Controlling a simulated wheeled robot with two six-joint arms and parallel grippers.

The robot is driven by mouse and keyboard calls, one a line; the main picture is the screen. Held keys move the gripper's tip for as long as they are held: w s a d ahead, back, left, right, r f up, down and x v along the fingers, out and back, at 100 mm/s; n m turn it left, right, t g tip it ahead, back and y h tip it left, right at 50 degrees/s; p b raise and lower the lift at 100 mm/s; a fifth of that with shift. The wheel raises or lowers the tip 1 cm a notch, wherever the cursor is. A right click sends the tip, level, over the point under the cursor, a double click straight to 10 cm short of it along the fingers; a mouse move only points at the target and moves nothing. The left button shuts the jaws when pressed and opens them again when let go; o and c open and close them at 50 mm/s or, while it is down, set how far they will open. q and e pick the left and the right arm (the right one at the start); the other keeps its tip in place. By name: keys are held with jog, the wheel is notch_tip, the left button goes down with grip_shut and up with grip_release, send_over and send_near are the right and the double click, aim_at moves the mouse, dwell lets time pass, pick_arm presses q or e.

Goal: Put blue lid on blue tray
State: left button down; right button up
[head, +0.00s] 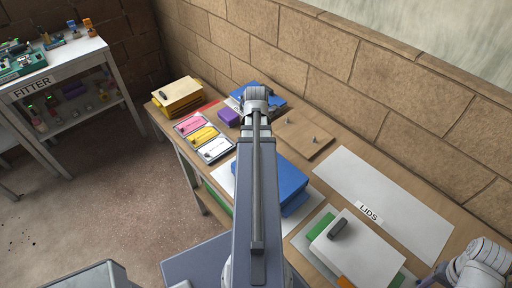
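One flat blue piece (270,93) lies at the far end of the table, partly hidden by my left wrist. A thicker blue box-like piece (285,185) sits on a white sheet at mid-table, partly covered by my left arm. I cannot tell which is lid and which is tray. My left gripper (258,104) is over the near edge of the far blue piece. Its fingers are hidden by the wrist, so its grip and any contact cannot be seen. Part of my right arm shows at the lower right corner; its fingertips are not visible.
A white lid with a dark handle (357,252) lies over a green piece near the LIDS label (369,213). A bare white sheet (385,195) lies beyond. A board with pegs (303,138), purple block (229,117), coloured trays (203,135) and yellow stack (178,97) stand farther back. A brick wall borders the table.

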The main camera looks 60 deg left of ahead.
pick_arm(q)
jog(key=shift+f, duration=0.1)
jog(key=c, duration=0.6)
grip_release()
notch_tip(320, 180, up, 8)
jog(key=p, duration=0.7)
jog(key=shift+p, duration=0.4)
jog(key=shift+f, duration=0.1)
